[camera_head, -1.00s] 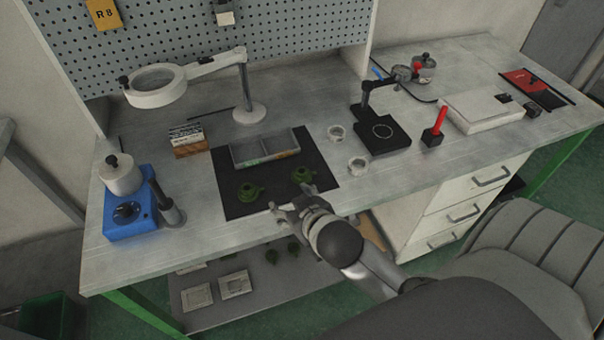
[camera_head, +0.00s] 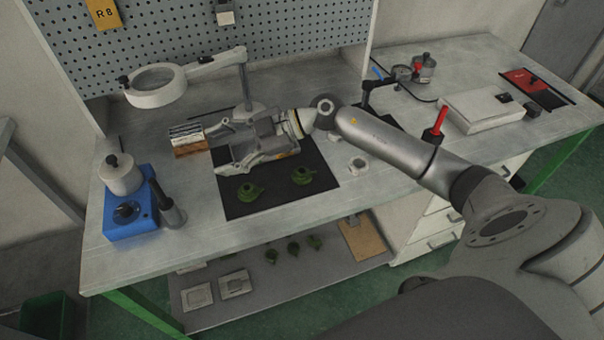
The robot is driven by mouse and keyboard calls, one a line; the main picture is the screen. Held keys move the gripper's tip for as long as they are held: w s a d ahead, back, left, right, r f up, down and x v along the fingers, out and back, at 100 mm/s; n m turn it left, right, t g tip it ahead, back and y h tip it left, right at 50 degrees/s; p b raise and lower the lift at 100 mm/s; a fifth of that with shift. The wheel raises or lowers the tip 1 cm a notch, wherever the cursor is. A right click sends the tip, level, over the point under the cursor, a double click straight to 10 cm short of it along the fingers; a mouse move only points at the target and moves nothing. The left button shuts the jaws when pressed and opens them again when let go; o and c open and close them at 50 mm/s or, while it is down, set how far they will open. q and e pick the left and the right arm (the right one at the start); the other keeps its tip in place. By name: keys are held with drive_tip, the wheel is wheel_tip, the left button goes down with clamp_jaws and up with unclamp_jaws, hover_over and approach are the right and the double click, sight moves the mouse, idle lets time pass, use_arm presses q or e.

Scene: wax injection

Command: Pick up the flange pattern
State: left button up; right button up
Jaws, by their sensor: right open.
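Two green patterns lie on the black mat (camera_head: 285,206): a left one (camera_head: 250,191) and a right one (camera_head: 302,175). Each looks like a round disc with a raised middle; I cannot tell from here which is the flange pattern. My right gripper (camera_head: 214,150) is open and empty, reaching in from the right above the back of the mat, with its fingers pointing left. It is behind both green patterns and apart from them. It hides most of the grey divided tray. My left gripper is not in view.
A small box of cards (camera_head: 188,141) stands just left of my right fingertips. A blue wax heater (camera_head: 131,217) stands at the left, a magnifier lamp (camera_head: 156,86) behind. A glass dish (camera_head: 358,164) sits right of the mat. The lower shelf (camera_head: 300,279) holds more green pieces.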

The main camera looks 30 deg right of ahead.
drive_tip(key=d+f+m+g+h, duration=0.15)
drive_tip(key=d+f+h, duration=0.25)
drive_tip(key=d, duration=0.5)
drive_tip(key=m+g+h, duration=0.3)
drive_tip(key=h, duration=0.2)
approach(303, 170)
drive_tip(key=x, duration=0.3)
drive_tip(key=shift+w+a+f+n+p, duration=0.15)
drive_tip(key=shift+w+n+p, duration=0.1)
drive_tip(key=shift+w+p, duration=0.15)
drive_tip(key=x, duration=0.3)
drive_tip(key=s+p+x, duration=0.1)
drive_tip(key=shift+w+a+f, duration=0.1)
drive_tip(key=shift+a+f, duration=0.05)
drive_tip(key=shift+f, duration=0.3)
drive_tip(key=shift+w+a+f, duration=0.1)
drive_tip(key=shift+a+f, duration=0.05)
drive_tip(key=shift+f, duration=0.25)
drive_tip(key=c, duration=0.8)
